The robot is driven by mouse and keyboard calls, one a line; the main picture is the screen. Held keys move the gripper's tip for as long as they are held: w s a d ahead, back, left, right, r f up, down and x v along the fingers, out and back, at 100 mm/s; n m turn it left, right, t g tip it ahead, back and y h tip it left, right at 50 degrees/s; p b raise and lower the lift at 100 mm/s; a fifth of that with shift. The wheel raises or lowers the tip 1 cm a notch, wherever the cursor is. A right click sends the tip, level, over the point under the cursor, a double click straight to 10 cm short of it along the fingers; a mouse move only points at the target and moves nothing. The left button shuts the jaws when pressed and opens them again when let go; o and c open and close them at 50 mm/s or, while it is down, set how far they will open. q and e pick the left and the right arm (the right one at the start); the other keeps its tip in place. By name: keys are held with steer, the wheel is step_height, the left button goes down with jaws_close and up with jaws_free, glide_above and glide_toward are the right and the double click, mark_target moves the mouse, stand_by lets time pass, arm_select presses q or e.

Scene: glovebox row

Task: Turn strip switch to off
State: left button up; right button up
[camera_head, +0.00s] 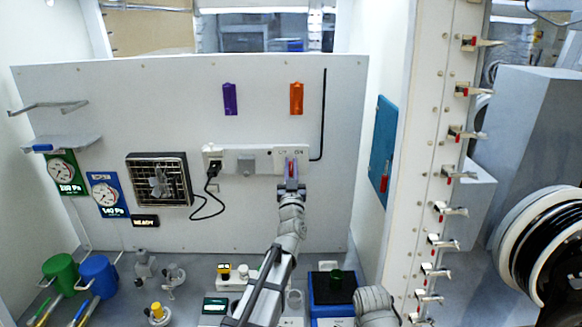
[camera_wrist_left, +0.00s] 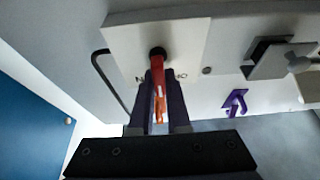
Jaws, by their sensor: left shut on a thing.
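The white power strip (camera_head: 228,152) is fixed on the grey back panel. Its red switch lever (camera_head: 291,164) is at the right end, with small dark lettering beside it. In the left wrist view the red lever (camera_wrist_left: 156,65) comes out of a dark round pivot on the white strip (camera_wrist_left: 125,50). My left gripper (camera_head: 291,182) reaches up to the switch, and its two dark fingers (camera_wrist_left: 158,85) are shut on the lever from both sides. The fingers hide part of the lever and the lettering. My right gripper is not in view.
A black plug (camera_head: 215,166) with a cord sits in the strip, left of a grey square cover (camera_head: 247,162). A fan (camera_head: 159,180) is further left. Purple (camera_head: 230,99) and orange (camera_head: 296,98) hooks are above. A blue box (camera_head: 332,290) stands below right.

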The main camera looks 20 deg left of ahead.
arm_select(q)
jaws_close()
steer(key=n+y, duration=0.1)
steer(key=n, duration=0.1)
steer(key=n+g+y, duration=0.1)
steer(key=n, duration=0.2)
steer(key=shift+a+y, duration=0.15)
steer(key=shift+y, duration=0.15)
steer(key=shift+s+a+n+g+y+p, duration=0.15)
steer(key=shift+n+g+y+p, duration=0.45)
steer(key=shift+n, duration=1.2)
steer(key=shift+f, duration=0.1)
steer(key=o, duration=0.6)
jaws_free()
